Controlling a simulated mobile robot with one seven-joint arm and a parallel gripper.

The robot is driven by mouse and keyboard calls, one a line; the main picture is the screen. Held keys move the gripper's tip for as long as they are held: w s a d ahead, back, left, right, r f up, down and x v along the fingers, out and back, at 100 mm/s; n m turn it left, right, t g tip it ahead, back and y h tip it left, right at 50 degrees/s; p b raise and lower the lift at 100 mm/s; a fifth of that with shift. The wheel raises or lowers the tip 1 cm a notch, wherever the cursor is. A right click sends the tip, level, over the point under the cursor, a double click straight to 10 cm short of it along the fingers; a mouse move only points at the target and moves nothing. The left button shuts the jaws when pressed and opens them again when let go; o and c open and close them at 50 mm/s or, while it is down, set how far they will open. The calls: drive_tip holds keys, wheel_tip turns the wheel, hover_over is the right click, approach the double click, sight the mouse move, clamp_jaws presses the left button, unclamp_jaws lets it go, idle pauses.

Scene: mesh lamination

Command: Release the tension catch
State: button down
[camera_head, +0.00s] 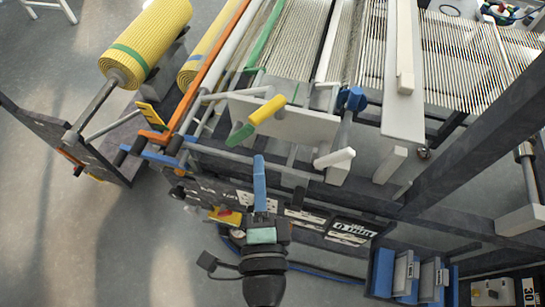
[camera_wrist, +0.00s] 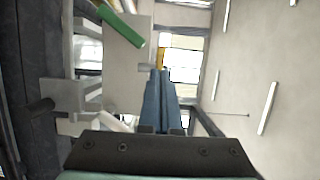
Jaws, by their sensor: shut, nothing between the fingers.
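My gripper (camera_head: 259,160) is shut and empty, its blue fingers pointing toward the machine's front. The fingers also show shut together in the wrist view (camera_wrist: 158,72). No part is clearly marked as the tension catch. A handle with a yellow grip and green end (camera_head: 258,117) sits on the white panel, just above my fingertips in the head view, with a visible gap. A white lever (camera_head: 334,158) is to the right of the fingertips. A blue knob (camera_head: 352,98) is further right. A yellow slotted piece (camera_head: 151,115) is at the left by the orange bar.
A yellow mesh roll (camera_head: 146,45) hangs on a shaft at upper left. Taut pale strands (camera_head: 300,40) run across the machine. A dark beam (camera_head: 485,135) crosses at right. Blue holders (camera_head: 405,275) stand at lower right. Open floor (camera_head: 60,220) lies at left.

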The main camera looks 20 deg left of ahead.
drive_tip(key=s+b, duration=0.1)
drive_tip(key=s, duration=0.3)
drive_tip(key=shift+s+a+b, duration=0.1)
drive_tip(key=shift+a+b, duration=0.1)
drive_tip(key=shift+b, duration=0.1)
drive_tip(key=shift+s+d+r, duration=0.1)
drive_tip(key=shift+d, duration=0.05)
